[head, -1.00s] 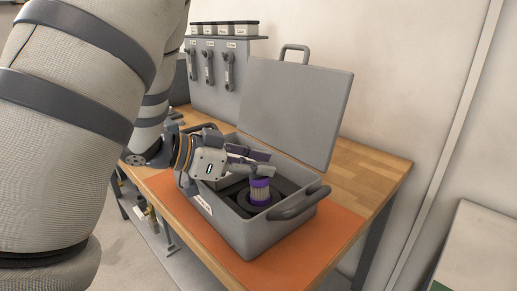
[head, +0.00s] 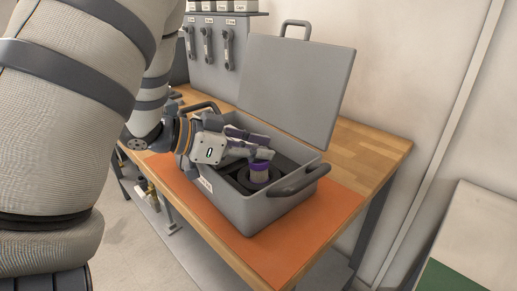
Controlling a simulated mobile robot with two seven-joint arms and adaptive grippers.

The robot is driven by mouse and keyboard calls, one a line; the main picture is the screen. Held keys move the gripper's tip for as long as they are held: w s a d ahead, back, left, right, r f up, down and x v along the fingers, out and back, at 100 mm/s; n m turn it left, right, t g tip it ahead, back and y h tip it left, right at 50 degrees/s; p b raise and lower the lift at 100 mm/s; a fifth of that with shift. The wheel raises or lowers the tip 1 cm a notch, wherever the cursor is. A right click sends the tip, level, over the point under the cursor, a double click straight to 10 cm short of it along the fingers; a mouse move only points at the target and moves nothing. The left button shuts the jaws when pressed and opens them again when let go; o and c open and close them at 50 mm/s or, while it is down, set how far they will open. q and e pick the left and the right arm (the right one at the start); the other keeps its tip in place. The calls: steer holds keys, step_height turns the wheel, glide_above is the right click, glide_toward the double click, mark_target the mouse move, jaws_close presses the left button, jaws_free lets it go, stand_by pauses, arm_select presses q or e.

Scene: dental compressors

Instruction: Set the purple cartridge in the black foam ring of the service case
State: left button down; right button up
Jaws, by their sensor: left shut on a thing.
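The black foam ring (head: 257,186) is around the cartridge's lower part, which is hidden from view. I cannot tell whether the cartridge rests on the bottom of the ring. My right gripper is not in view.
The case stands on an orange mat (head: 315,215) on a wooden bench (head: 365,150). Its raised lid (head: 297,88) is behind, and a carry handle (head: 298,180) sticks out at the right. A grey panel with hanging tools (head: 208,50) stands at the back left.

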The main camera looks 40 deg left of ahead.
arm_select(q)
steer(key=shift+f, duration=0.6)
stand_by(0.7)
steer(key=c, duration=1.7)
jaws_free()
steer(key=shift+v, duration=5.55)
steer(key=shift+w+r, duration=0.1)
